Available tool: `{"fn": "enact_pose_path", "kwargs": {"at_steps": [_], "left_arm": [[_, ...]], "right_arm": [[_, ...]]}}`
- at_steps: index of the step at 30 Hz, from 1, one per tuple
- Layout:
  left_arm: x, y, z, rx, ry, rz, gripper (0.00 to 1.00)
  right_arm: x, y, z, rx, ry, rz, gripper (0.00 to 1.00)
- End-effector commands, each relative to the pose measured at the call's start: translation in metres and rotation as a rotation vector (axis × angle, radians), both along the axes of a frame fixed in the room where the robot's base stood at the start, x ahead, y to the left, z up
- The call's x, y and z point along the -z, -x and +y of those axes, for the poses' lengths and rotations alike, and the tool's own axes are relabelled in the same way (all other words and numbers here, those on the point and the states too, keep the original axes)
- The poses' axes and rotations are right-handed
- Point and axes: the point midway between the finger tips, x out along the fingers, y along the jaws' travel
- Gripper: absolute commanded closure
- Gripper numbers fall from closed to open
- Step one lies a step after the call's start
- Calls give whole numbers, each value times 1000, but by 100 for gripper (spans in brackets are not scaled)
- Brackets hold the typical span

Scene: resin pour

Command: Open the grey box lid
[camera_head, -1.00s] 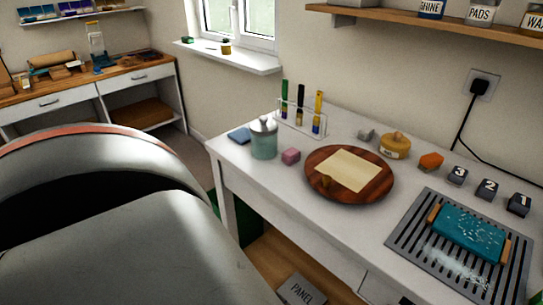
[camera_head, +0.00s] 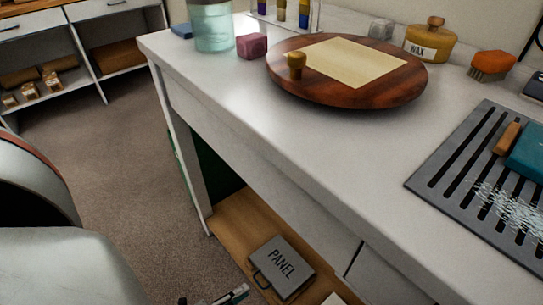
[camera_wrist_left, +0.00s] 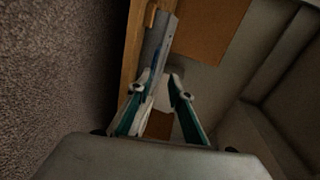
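The grey box (camera_head: 283,268), with PANEL on its lid, lies on the wooden lower shelf under the white bench. Its lid looks shut, and a brass-coloured handle (camera_head: 260,280) shows on its near-left side. My left gripper (camera_head: 222,298) is at the bottom edge of the head view, left of the box and mostly cut off. In the left wrist view its fingers (camera_wrist_left: 160,97) are spread with a gap between them. A grey edge that appears to be the box (camera_wrist_left: 160,45) lies beyond the fingertips. Contact cannot be judged. My right gripper is not in view.
The white bench top (camera_head: 220,85) overhangs the shelf (camera_head: 240,222). A bench leg (camera_head: 185,150) stands left of the shelf. A round wooden board (camera_head: 350,95) and a slotted grey tray (camera_head: 440,170) are on top. Open carpet (camera_head: 120,170) lies to the left.

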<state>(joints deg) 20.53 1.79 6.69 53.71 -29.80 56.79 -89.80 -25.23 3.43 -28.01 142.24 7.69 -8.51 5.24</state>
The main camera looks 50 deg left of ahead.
Motion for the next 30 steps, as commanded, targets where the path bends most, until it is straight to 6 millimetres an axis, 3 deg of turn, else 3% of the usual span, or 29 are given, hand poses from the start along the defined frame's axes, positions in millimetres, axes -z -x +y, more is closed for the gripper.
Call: {"fn": "enact_pose_path", "kwargs": {"at_steps": [1,5,21,30], "left_arm": [[16,10,1,1,-19,9,80],[19,6,2,5,-49,-15,80],[32,-62,-4,6,-53,-21,80],[33,-71,-4,6,-53,-22,80]], "right_arm": [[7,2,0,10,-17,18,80],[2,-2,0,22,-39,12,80],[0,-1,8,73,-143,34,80],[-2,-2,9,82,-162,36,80]]}}
